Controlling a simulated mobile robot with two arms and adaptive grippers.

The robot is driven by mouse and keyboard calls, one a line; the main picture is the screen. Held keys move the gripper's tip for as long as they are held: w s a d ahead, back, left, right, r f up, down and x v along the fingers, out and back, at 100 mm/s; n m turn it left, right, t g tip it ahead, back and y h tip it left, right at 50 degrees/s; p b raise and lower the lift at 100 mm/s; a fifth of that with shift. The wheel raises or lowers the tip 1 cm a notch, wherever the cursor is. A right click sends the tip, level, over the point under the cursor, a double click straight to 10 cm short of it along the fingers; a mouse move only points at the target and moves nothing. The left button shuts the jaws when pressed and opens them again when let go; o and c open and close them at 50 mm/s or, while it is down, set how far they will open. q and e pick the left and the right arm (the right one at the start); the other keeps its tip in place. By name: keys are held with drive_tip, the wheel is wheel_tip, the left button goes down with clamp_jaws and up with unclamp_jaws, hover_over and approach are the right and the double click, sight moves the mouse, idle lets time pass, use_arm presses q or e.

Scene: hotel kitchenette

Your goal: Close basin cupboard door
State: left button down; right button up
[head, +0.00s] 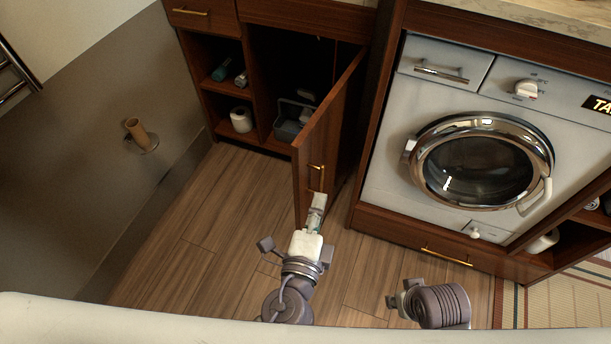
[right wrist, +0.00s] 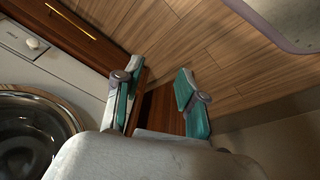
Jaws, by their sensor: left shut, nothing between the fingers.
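The basin cupboard door (head: 318,138) is a dark wood panel with a brass handle (head: 317,178). It stands open, swung out toward me from the dark cupboard. My left gripper (head: 317,207) is shut and empty, at the outer face of the door just below the handle. I cannot tell whether it touches the door. My right arm is at the lower right of the head view, and its fingertips are not clear there. In the right wrist view my right gripper (right wrist: 155,92) is open, its two teal-padded fingers apart.
A grey caddy (head: 288,128) sits inside the cupboard. Open shelves on the left hold a paper roll (head: 241,119) and bottles. A washing machine (head: 390,182) with a round glass door stands to the right. The wooden floor (head: 215,220) at left is clear.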

use_arm(q)
drive_tip(key=r, duration=0.1)
drive_tip(key=p, duration=0.2)
hover_over(311, 155)
drive_tip(key=s, duration=0.4)
drive_tip(key=shift+s+d+r, duration=0.1)
drive_tip(key=shift+s+r, duration=0.05)
drive_tip(key=shift+r, duration=0.05)
use_arm(e)
drive_tip(key=shift+a+f, duration=0.1)
drive_tip(key=shift+f, duration=2.6)
